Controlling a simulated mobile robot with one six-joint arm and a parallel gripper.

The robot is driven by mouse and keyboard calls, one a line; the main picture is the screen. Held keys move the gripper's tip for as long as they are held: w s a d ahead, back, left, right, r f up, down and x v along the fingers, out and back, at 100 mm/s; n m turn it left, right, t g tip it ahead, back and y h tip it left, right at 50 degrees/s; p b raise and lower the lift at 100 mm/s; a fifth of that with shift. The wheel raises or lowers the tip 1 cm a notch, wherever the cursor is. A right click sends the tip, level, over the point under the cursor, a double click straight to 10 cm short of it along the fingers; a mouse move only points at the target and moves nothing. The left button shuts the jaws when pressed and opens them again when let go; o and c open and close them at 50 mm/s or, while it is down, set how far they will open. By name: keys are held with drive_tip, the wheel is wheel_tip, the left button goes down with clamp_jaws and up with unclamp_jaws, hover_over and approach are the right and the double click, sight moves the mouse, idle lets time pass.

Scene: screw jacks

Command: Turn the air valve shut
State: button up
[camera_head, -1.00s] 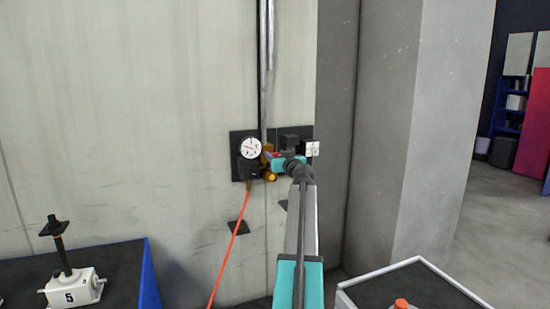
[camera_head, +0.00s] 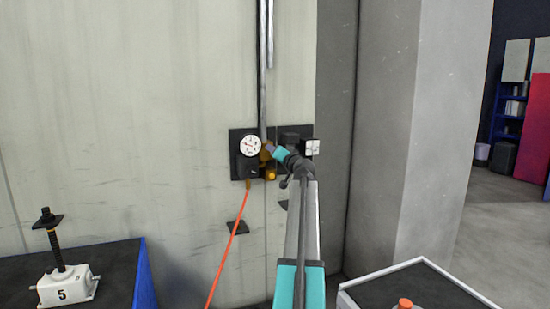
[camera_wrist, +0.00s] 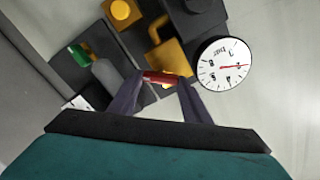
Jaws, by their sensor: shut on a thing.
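The air valve is a brass fitting (camera_head: 265,157) on a dark wall plate, with a red lever (camera_wrist: 161,79) that shows between my fingers in the wrist view. Its brass body (camera_wrist: 168,57) lies just beyond the lever. My gripper (camera_wrist: 163,82) is shut on the red lever, one dark finger at each end of the grasp. In the head view my gripper (camera_head: 268,150) reaches the valve, its teal wrist slanting up to the left and hiding the lever. A round white pressure gauge (camera_head: 250,145) sits left of the valve. It also shows in the wrist view (camera_wrist: 224,65), tilted, with a red needle.
An orange hose (camera_head: 228,260) hangs from below the gauge. A metal pipe (camera_head: 264,80) runs up the wall above the valve. A pillar (camera_head: 400,150) stands close on the right. A jack marked 5 (camera_head: 62,287) stands on the left bench. A tray (camera_head: 375,290) is at lower right.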

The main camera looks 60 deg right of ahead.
drive_tip(key=m, duration=1)
drive_tip(key=shift+d+p, duration=0.1)
drive_tip(key=shift+p, duration=0.3)
drive_tip(key=shift+m, duration=0.3)
drive_tip(key=o, duration=1)
drive_tip(key=shift+w, duration=0.1)
drive_tip(key=shift+o, duration=0.2)
drive_tip(key=shift+f, duration=0.1)
drive_tip(key=shift+f, duration=0.1)
drive_tip(key=b+v, duration=0.3)
drive_tip(key=v, duration=1.1)
drive_tip(key=shift+b, duration=0.35)
